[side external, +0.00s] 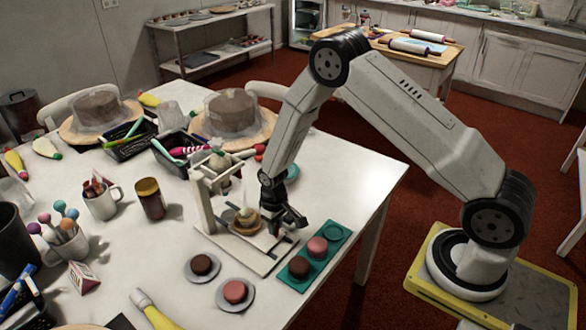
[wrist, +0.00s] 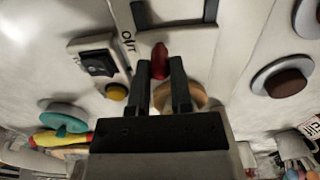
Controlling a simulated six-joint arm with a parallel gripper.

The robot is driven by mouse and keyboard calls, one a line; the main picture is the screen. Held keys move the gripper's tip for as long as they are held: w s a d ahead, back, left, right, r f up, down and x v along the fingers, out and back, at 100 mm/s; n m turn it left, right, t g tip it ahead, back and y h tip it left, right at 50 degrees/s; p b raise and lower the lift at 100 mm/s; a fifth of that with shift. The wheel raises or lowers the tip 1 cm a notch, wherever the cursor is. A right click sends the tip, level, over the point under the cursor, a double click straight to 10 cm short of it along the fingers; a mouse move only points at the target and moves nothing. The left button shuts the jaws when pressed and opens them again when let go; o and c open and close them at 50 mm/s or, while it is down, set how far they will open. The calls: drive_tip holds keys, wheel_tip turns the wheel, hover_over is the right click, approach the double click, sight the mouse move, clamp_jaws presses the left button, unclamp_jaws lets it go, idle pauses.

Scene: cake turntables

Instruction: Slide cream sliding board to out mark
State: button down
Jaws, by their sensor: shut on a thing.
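The cream sliding board (side external: 262,262) lies low in a white upright frame (side external: 203,200) on the table in the side view. In the wrist view, a pale board surface (wrist: 205,50) spreads beyond my fingers, with black lettering that seems to read OUT (wrist: 127,42) to the left of the fingers. My gripper (side external: 290,222) points down at the frame's right side. In the wrist view, my gripper (wrist: 160,68) is shut on a red knob (wrist: 160,58) between its fingertips. The knob's foot and its join to the board are hidden.
A teal tray (side external: 333,238) with dark and pink cakes stands close to the right. Plates (side external: 201,278) with small cakes lie in front. A tan round piece (side external: 246,228) sits in the frame. A mug (side external: 102,203) and a brown jar (side external: 150,200) stand left.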

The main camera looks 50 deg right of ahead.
drive_tip(key=shift+s, duration=2.05)
drive_tip(key=shift+s+f, duration=0.1)
drive_tip(key=shift+s, duration=0.05)
drive_tip(key=c, duration=0.5)
unclamp_jaws()
drive_tip(key=shift+w+r, duration=0.2)
drive_tip(key=shift+r, duration=0.05)
drive_tip(key=shift+r, duration=0.55)
wheel_tip(320, 180, up, 6)
drive_tip(key=shift+f, duration=0.2)
